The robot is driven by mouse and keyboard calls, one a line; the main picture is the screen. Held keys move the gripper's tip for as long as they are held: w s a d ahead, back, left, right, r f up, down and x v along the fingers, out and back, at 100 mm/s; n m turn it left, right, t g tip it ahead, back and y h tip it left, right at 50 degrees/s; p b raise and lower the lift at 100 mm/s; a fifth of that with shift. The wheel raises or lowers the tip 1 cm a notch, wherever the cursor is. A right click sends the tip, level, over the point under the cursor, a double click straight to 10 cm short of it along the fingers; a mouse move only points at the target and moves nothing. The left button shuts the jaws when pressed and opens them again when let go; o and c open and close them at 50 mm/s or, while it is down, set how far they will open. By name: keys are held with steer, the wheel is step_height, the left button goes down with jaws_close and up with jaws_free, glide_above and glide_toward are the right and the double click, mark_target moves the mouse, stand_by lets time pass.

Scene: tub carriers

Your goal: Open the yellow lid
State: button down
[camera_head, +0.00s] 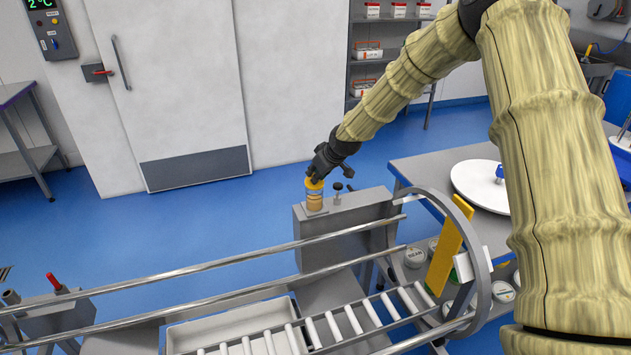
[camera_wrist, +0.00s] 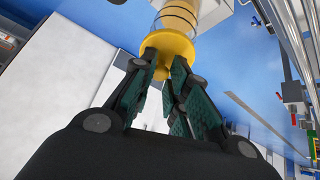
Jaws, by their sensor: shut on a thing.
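The yellow lid (camera_head: 314,184) sits on top of a small amber jar (camera_head: 314,200) on the grey box at the centre of the head view. In the wrist view the lid (camera_wrist: 168,47) is a yellow disc with a knob, and the clear jar (camera_wrist: 176,17) with tan contents shows beyond it. My gripper (camera_wrist: 164,68) is shut on the lid's knob, its dark green finger pads on either side. In the head view my gripper (camera_head: 315,174) is directly above the jar. I see no clear gap between lid and jar.
The grey box (camera_head: 345,225) also bears a small black knob (camera_head: 338,188) right of the jar. Metal rails (camera_head: 240,250) and a hoop (camera_head: 480,260) with a yellow bar (camera_head: 449,245) stand in front. A white tray (camera_head: 235,325) lies below. Blue floor is free behind.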

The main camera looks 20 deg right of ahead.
steer(key=t+b, duration=0.1)
steer(key=b, duration=0.1)
steer(key=s+t+b, duration=0.1)
steer(key=t+b, duration=0.1)
steer(key=b, duration=0.1)
steer(key=shift+s+f+b, duration=0.1)
steer(key=shift+s+b, duration=0.15)
steer(key=shift+b, duration=0.1)
steer(key=s+t+b, duration=0.1)
steer(key=t+b, duration=0.2)
steer(key=b, duration=0.5)
steer(key=s+f+n+t+y+b, duration=0.1)
steer(key=t+b, duration=0.3)
steer(key=b, duration=0.4)
steer(key=s+t+y+b, duration=0.1)
steer(key=t+b, duration=0.3)
steer(key=b, duration=0.4)
steer(key=shift+s+d+f+n+b, duration=0.1)
steer(key=shift+s+f+n+b, duration=0.1)
steer(key=shift+s, duration=0.25)
steer(key=shift+s+d+f+n+b, duration=0.1)
steer(key=shift+s+f+n+b, duration=0.1)
steer(key=shift+s, duration=0.25)
steer(key=shift+s+r+t+b, duration=0.1)
steer(key=shift+t+b, duration=0.3)
steer(key=shift+b, duration=0.1)
steer(key=c, duration=1.3)
jaws_free()
steer(key=shift+c, duration=0.2)
steer(key=shift+s, duration=0.1)
